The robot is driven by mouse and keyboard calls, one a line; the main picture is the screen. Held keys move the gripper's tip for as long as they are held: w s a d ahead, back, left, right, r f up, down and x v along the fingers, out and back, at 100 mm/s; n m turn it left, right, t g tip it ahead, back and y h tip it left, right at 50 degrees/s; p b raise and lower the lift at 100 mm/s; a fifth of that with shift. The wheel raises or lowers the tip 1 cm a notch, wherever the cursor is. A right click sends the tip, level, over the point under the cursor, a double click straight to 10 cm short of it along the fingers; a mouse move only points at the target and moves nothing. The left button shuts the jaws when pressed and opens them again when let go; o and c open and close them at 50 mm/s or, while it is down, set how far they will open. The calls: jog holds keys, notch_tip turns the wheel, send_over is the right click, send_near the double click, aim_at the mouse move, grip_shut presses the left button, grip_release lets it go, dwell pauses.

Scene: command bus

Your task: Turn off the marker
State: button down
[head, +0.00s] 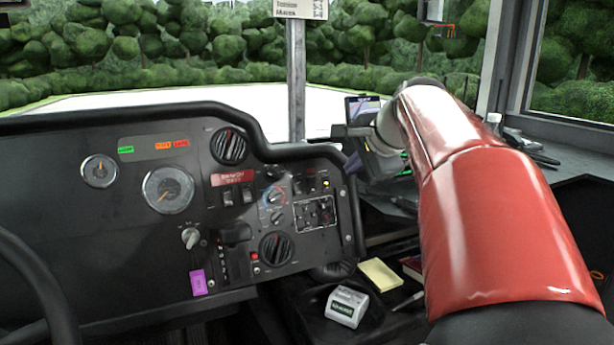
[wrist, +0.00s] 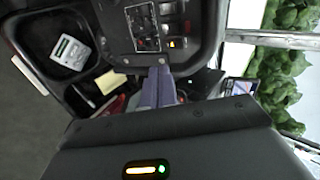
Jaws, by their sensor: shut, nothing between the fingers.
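The dashboard (head: 120,240) carries several switches and knobs. No label that reads marker is legible, so I cannot tell for sure which switch is the marker. A row of small rocker switches (head: 311,185) sits near the panel's right edge; the one at its right end (head: 325,183) shows an amber light. That lit switch also shows in the wrist view (wrist: 174,43), just ahead of my fingertips. My gripper (head: 351,166) is shut and empty, beside the panel's right edge. In the wrist view its fingers (wrist: 158,72) point at the panel; contact cannot be told.
A guarded switch group (head: 315,213) lies below the row. A padded rim (head: 290,152) edges the panel's top. A tray below holds a white device (head: 346,306) and a yellow pad (head: 380,274). A small screen (head: 362,107) stands behind my gripper. The steering wheel (head: 40,290) is at left.

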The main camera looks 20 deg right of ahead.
jog(key=shift+w+d+r+m, duration=0.15)
jog(key=shift+w+d+r, duration=0.1)
jog(key=shift+d, duration=0.15)
jog(key=shift+w+d+r+m, duration=0.15)
jog(key=shift+d+r, duration=0.05)
jog(key=shift+d, duration=0.2)
jog(key=shift+f, duration=0.1)
send_near(325, 180)
notch_tip(325, 180, down, 4)
jog(key=w, duration=0.3)
jog(key=shift+w+a, duration=0.15)
jog(key=shift+w, duration=0.05)
jog(key=shift+w+f+p, duration=0.1)
jog(key=shift+w+p, duration=0.25)
jog(key=shift+w, duration=0.3)
